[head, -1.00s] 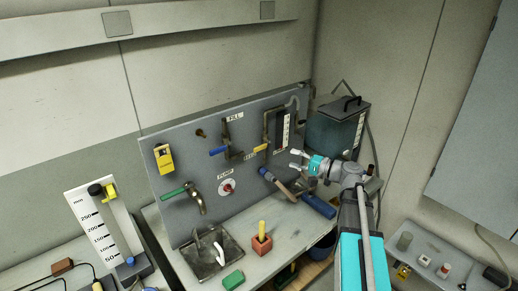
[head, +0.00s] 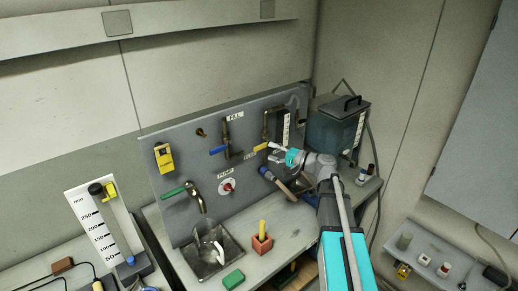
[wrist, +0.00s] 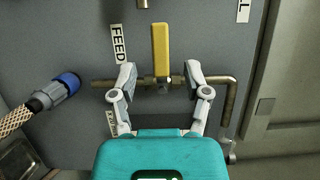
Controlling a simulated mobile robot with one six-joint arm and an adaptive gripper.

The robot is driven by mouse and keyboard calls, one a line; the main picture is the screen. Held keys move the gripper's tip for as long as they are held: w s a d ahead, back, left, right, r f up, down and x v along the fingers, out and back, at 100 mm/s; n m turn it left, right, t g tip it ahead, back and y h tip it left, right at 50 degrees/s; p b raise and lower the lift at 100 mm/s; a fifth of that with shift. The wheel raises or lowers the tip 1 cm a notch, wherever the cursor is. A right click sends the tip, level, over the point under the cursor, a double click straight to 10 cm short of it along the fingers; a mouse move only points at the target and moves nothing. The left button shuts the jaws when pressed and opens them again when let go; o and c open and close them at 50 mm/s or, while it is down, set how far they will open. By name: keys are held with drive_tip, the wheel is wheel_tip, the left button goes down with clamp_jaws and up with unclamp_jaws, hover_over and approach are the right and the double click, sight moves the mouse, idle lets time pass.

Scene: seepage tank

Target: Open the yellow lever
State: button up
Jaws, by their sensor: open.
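The yellow lever (head: 260,147) sits on the grey wall panel, on a brass valve in a pipe. In the wrist view the lever (wrist: 160,48) points up, crosswise to the brass pipe (wrist: 218,82). A FEED label (wrist: 119,44) is beside it. My gripper (wrist: 160,76) is open, with one finger on each side of the valve at the lever's lower end. The fingertips appear apart from the lever; their depth to the panel is hard to tell. In the head view my gripper (head: 275,152) is close to the lever and partly covers the pipe.
A blue lever (head: 217,150) and a green lever (head: 173,192) are on the same panel. A hose with a blue end (wrist: 68,83) is left of my gripper in the wrist view. A dark tank (head: 335,128) stands right of the panel.

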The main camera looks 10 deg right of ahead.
sight(260, 148)
drive_tip(key=shift+x, duration=2.85)
drive_tip(key=shift+c, duration=0.2)
clamp_jaws()
